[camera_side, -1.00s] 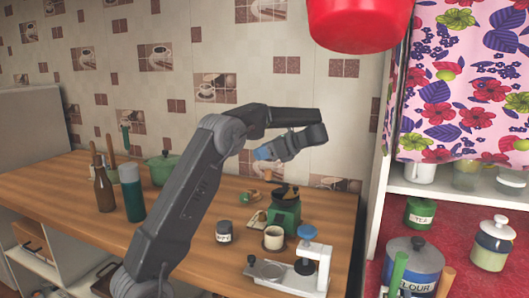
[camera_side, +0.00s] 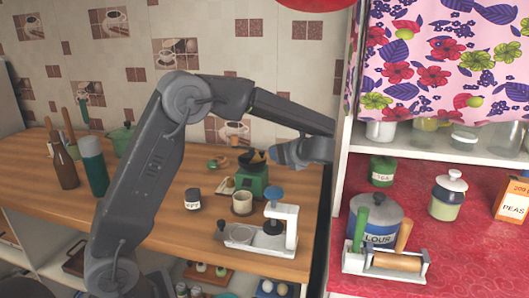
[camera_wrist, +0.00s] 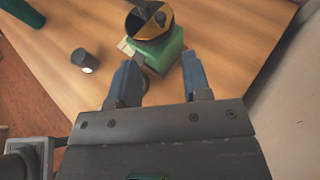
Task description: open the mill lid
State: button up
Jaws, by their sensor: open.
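The mill (camera_side: 252,183) is a green box with a round top, standing on the wooden counter. In the wrist view, the mill (camera_wrist: 160,52) is just beyond my fingertips. Its top shows a brass-yellow part (camera_wrist: 157,27) and a dark part, with a dark crank and knob above; I cannot tell for sure how the lid sits. My gripper (camera_wrist: 160,76) is open and empty, with its two blue-grey fingers apart. In the side view, my gripper (camera_side: 277,153) is close to the right of the mill's top, slightly higher. My fingers hide part of the mill's near side.
A cup (camera_side: 242,204) and a white press stand (camera_side: 270,232) with a blue knob stand in front of the mill. A dark jar (camera_side: 192,199) is to its left. The white cabinet side (camera_side: 340,160) is close to my wrist on the right.

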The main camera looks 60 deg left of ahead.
aim_at(263, 151)
jog(key=x, duration=1.1)
jog(key=shift+c, duration=0.2)
grip_shut()
jog(key=shift+w, duration=0.1)
jog(key=shift+w+a+n+g+h, duration=0.35)
jog(key=shift+a+n+g+h, duration=0.15)
jog(key=shift+n+g, duration=1)
jog(key=shift+w+a+n+g+h, duration=0.45)
jog(key=shift+n+g+h, duration=0.2)
jog(key=shift+n+g, duration=0.9)
jog(key=shift+w+a+n+g+h, duration=0.3)
jog(key=shift+a+n+g+h, duration=0.2)
jog(key=shift+n+g, duration=1)
jog(key=shift+a+r+g+h, duration=0.1)
jog(key=shift+g+h, duration=0.15)
jog(key=shift+g, duration=0.2)
